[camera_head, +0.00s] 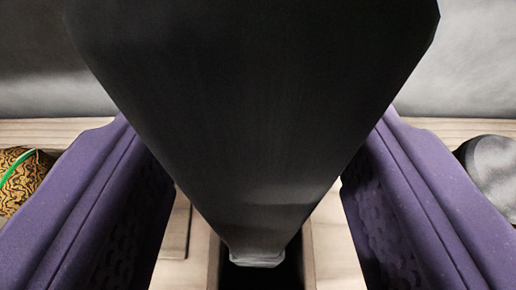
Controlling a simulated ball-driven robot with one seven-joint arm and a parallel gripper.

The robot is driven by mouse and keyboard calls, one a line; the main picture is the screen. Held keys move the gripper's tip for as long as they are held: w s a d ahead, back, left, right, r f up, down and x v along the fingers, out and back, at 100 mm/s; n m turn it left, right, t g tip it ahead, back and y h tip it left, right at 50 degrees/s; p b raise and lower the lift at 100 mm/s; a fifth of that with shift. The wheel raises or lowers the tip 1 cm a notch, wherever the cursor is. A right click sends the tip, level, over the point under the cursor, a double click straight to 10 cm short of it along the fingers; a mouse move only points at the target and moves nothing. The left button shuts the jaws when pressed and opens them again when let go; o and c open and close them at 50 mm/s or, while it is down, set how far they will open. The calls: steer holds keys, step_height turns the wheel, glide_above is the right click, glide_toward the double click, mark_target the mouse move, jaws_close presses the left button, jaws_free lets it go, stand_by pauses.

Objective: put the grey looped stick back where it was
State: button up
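A large dark grey, tapered piece (255,110) fills the middle of the view; it may be the grey looped stick, but no loop shows. It narrows downward to a small pale end at a dark, wood-rimmed slot (308,262). I cannot tell if that end is inside the slot or above it. My gripper (258,195) has purple fingers standing wide apart on either side of the piece. The inner pads of both fingers show, with gaps beside the lower part of the piece. Its upper part is cut off by the frame.
A brown-and-black patterned thing with a green band (22,178) lies close outside the left finger. A grey rounded thing (492,165) is close outside the right finger. A pale wooden surface (445,130) runs behind, with a grey background above.

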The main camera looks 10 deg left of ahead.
steer(key=shift+s+r, duration=0.15)
steer(key=shift+r, duration=0.05)
steer(key=p+v, duration=0.3)
steer(key=v, duration=0.9)
steer(key=w+d+r+h, duration=0.1)
steer(key=w+r, duration=0.3)
steer(key=r, duration=0.4)
steer(key=w+d+r+h, duration=0.1)
steer(key=w+r, duration=0.2)
steer(key=r, duration=0.5)
step_height(320, 180, up, 19)
steer(key=s+a+h, duration=0.1)
steer(key=s+a+r+m, duration=0.1)
steer(key=s+r, duration=0.9)
steer(key=r, duration=0.3)
steer(key=s+a+r+m+t, duration=0.1)
steer(key=s+a+r, duration=0.1)
steer(key=s+r, duration=0.7)
step_height(320, 180, up, 5)
steer(key=shift+s+f+t, duration=0.1)
steer(key=shift+s+t, duration=0.2)
steer(key=shift+s, duration=0.05)
